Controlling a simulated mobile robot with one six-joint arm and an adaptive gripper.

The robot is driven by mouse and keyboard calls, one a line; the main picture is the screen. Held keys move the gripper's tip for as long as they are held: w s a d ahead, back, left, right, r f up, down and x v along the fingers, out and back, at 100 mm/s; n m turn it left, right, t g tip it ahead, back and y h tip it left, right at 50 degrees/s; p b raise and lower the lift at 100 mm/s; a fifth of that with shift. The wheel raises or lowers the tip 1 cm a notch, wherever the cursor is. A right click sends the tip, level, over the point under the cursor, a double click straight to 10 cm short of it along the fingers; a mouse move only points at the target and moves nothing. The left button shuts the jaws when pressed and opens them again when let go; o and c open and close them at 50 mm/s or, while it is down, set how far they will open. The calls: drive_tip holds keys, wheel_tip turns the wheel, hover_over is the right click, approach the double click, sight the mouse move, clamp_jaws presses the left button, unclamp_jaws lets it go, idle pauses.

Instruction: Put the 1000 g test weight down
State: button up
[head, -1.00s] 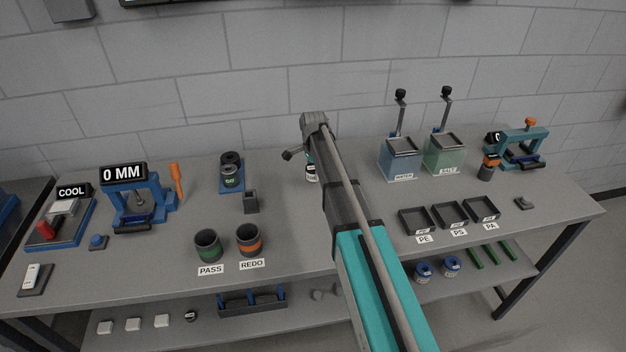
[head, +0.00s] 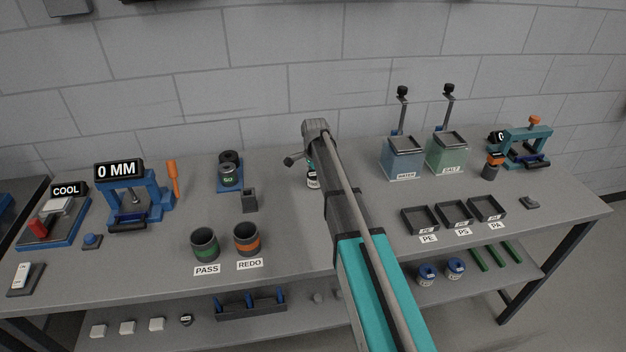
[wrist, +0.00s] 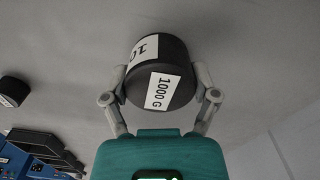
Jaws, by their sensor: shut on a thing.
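The 1000 g test weight (wrist: 172,58) is a black cylinder with white labels, one reading 1000 G. In the wrist view it sits between the two grey fingers of my gripper (wrist: 163,92), which are shut on it from both sides. In the head view my arm hides most of the gripper. Only a small black-and-white part of the weight (head: 312,181) shows beside the arm, over the back middle of the bench. I cannot tell whether its underside touches the bench top (head: 285,215).
Right are the WATER tank (head: 401,160), SALT tank (head: 446,155) and black trays (head: 420,221). Bench around the arm is clear.

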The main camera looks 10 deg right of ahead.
sight(315, 176)
drive_tip(key=o, duration=1.2)
wheel_tip(315, 176, up, 12)
drive_tip(key=p, duration=1.2)
idle(0.5)
drive_tip(key=s+n, duration=0.5)
drive_tip(key=s, duration=0.4)
drive_tip(key=s+n, duration=0.5)
drive_tip(key=s, duration=0.5)
drive_tip(key=s+n, duration=0.5)
drive_tip(key=s, duration=0.5)
drive_tip(key=shift+s+a, duration=0.1)
drive_tip(key=shift+a, duration=0.1)
